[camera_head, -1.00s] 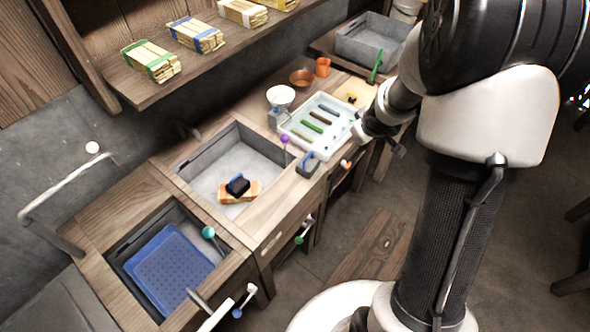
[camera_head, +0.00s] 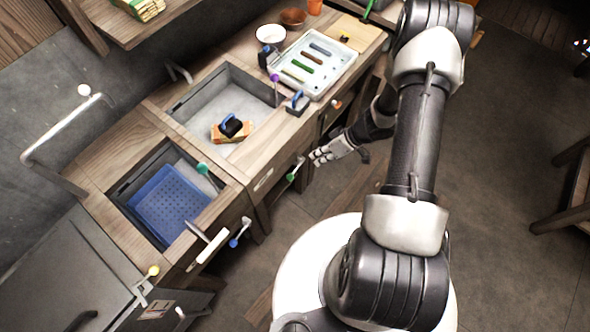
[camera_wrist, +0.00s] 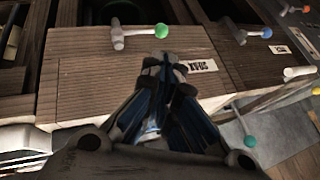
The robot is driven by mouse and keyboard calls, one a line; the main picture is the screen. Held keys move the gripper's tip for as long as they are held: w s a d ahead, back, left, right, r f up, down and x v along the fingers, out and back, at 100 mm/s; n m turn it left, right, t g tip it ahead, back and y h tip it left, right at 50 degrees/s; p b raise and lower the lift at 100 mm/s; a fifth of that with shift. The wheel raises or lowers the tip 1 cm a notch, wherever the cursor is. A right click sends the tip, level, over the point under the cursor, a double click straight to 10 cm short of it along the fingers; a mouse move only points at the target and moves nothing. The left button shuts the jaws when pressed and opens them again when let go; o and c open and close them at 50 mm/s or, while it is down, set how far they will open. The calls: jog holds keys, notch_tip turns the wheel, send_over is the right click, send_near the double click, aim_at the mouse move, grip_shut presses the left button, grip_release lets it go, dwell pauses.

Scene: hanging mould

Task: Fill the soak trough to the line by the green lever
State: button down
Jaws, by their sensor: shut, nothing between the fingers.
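The soak trough (camera_head: 190,117) is a grey sunken basin in the wooden counter; its water level and line cannot be made out. The green lever (camera_head: 290,177) sticks out from the cabinet front below it. In the wrist view the green-knobbed lever (camera_wrist: 162,30) is just beyond my fingertips, beside a label reading SOAK (camera_wrist: 198,66). My gripper (camera_head: 318,157) is shut and empty, in front of the cabinet to the right of the green lever. In the wrist view my gripper (camera_wrist: 163,68) appears apart from the knob.
A blue lever (camera_head: 234,242), a teal knob (camera_head: 202,168) and a purple knob (camera_head: 274,77) are nearby.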

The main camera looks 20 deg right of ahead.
aim_at(295, 170)
jog(key=b+x, duration=0.4)
jog(key=x, duration=1)
jog(key=shift+w, duration=0.1)
